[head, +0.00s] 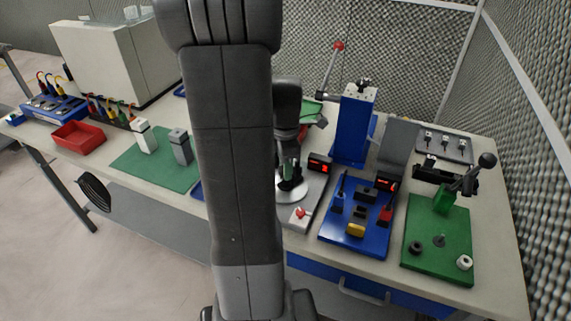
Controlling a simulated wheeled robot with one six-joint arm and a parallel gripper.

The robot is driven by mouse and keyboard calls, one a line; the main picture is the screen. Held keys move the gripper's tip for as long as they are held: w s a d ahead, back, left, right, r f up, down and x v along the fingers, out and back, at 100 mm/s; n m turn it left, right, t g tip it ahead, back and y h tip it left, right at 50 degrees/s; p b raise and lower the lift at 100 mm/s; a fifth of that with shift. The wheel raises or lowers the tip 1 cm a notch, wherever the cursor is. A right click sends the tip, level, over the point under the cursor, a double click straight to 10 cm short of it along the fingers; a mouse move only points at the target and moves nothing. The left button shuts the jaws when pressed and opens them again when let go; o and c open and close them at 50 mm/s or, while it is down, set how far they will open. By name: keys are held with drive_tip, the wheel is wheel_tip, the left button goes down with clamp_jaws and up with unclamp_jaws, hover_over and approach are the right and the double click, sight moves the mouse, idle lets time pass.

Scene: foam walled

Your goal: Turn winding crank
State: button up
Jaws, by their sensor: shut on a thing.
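The winding crank (292,196) appears as a pale disc on a grey base (302,216), near the front of the bench and right of my arm. The base has a red-lit counter (319,164) at its back and a red knob at its front. My gripper (290,178) points down over the disc and is shut on the crank. My arm column covers the left side of this station. The handle between the fingers is mostly hidden.
A blue board (352,246) with small blocks lies to the right, with a tall blue press (354,128) behind it. A green board (434,264) with a black-knobbed lever sits farther right. A green mat (168,177) is at left. Foam walls close off the right and back.

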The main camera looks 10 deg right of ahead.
drive_tip(key=shift+n, duration=5.6)
drive_tip(key=shift+n, duration=0.6)
drive_tip(key=o, duration=1)
wheel_tip(320, 180, up, 14)
drive_tip(key=shift+f, duration=0.15)
